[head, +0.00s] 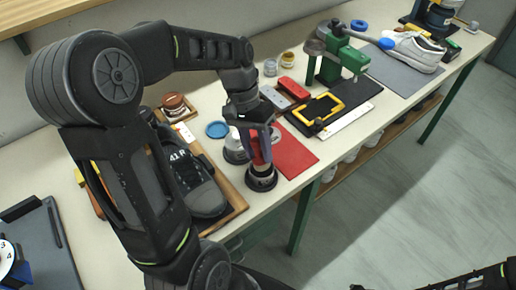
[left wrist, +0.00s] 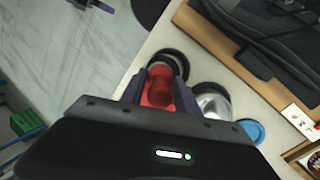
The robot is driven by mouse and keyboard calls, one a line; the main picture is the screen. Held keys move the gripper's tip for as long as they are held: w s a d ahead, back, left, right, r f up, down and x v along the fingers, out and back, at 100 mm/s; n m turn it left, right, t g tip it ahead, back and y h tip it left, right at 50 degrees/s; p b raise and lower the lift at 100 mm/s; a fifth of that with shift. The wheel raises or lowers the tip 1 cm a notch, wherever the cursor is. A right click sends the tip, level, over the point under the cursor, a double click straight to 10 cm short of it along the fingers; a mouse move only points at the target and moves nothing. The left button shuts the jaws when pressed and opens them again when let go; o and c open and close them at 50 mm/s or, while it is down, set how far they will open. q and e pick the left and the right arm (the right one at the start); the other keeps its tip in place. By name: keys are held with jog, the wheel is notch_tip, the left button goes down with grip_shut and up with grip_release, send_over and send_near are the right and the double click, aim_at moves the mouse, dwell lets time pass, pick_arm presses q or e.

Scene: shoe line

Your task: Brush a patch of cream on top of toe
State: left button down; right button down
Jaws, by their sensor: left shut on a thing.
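My left gripper (head: 256,146) is shut on the red handle of a dauber brush (head: 261,170). The brush is upright, with its dark round base at the table's front edge; whether it touches the table is unclear. In the left wrist view the red handle (left wrist: 158,88) is between the fingers. An open cream jar (head: 235,157) stands just left of the brush, also seen in the left wrist view (left wrist: 211,101). Its blue lid (head: 217,129) lies behind it. A dark shoe (head: 204,198) lies in a wooden tray (head: 238,207), partly hidden by my arm.
A red mat (head: 297,155) lies right of the brush. Further right are a yellow-framed device (head: 318,107), a green clamp stand (head: 328,68) and a white shoe (head: 414,52) on a grey mat. A dark clipboard (head: 38,235) lies front left.

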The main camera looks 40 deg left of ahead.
aim_at(258, 142)
pick_arm(q)
jog(key=shift+f+b, duration=0.3)
jog(key=shift+f, duration=0.3)
dwell(1.6)
notch_tip(258, 142, up, 7)
jog(key=p, duration=0.5)
jog(key=shift+p, duration=0.4)
dwell(0.7)
